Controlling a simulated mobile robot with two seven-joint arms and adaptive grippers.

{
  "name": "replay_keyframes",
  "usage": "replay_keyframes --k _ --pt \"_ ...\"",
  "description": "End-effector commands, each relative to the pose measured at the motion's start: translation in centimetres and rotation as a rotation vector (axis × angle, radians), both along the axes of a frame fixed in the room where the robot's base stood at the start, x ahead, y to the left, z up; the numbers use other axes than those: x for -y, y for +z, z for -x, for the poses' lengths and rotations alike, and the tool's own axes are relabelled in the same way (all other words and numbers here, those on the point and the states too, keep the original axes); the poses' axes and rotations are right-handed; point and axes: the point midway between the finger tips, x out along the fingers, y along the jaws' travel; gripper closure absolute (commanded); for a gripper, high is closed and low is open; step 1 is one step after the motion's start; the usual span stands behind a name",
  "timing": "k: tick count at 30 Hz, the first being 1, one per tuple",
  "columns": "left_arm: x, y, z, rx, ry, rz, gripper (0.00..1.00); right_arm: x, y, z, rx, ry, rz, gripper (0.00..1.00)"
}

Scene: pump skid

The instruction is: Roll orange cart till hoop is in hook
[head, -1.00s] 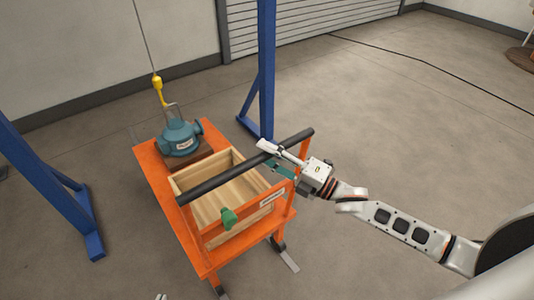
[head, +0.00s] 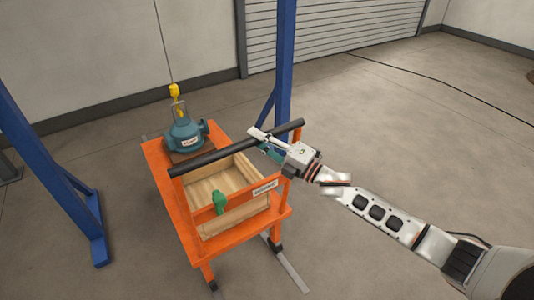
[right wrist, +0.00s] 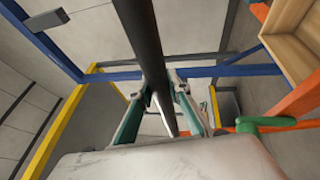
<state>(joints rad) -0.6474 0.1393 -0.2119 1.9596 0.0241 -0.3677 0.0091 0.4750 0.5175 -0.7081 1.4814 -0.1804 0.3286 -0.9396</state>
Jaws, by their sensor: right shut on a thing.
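The orange cart (head: 235,228) stands on the floor between blue posts. A teal pump (head: 186,135) sits at its far end, with a grey hoop (head: 179,107) upright on top. The yellow hook (head: 174,90) hangs on a thin cable at the hoop's top. They overlap in the head view; I cannot tell whether the hoop is in the hook. My right gripper (head: 263,139) is shut on the cart's black push bar (head: 215,153), right of its middle. The right wrist view shows its fingers (right wrist: 162,98) on both sides of the bar (right wrist: 138,35). My left gripper is out of view.
A wooden box (head: 238,178) rests on the cart, with a green knob (head: 220,202) at the near side. Blue posts stand left (head: 50,165) and right (head: 285,70) of the cart. Open floor (head: 430,130) lies to the right.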

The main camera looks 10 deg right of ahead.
Motion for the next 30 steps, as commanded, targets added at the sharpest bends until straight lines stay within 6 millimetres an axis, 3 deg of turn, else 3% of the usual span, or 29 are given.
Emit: replay_keyframes --k 12,13,15,26,30 --pt "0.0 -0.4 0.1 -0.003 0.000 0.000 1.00 -0.4 -0.1 -0.7 -0.002 0.003 0.001 1.00" --pt "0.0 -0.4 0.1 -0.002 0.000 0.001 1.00 -0.4 -0.1 -0.7 -0.002 0.003 0.001 0.79" --pt "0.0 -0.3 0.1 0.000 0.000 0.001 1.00 -0.4 -0.1 -0.8 -0.002 0.003 0.001 0.64" --pt "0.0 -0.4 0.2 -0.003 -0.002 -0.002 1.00 -0.3 -0.1 -0.6 -0.002 0.002 0.001 0.64" --pt "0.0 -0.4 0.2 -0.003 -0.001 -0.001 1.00 0.7 -0.5 0.2 -0.004 0.001 0.001 0.64"
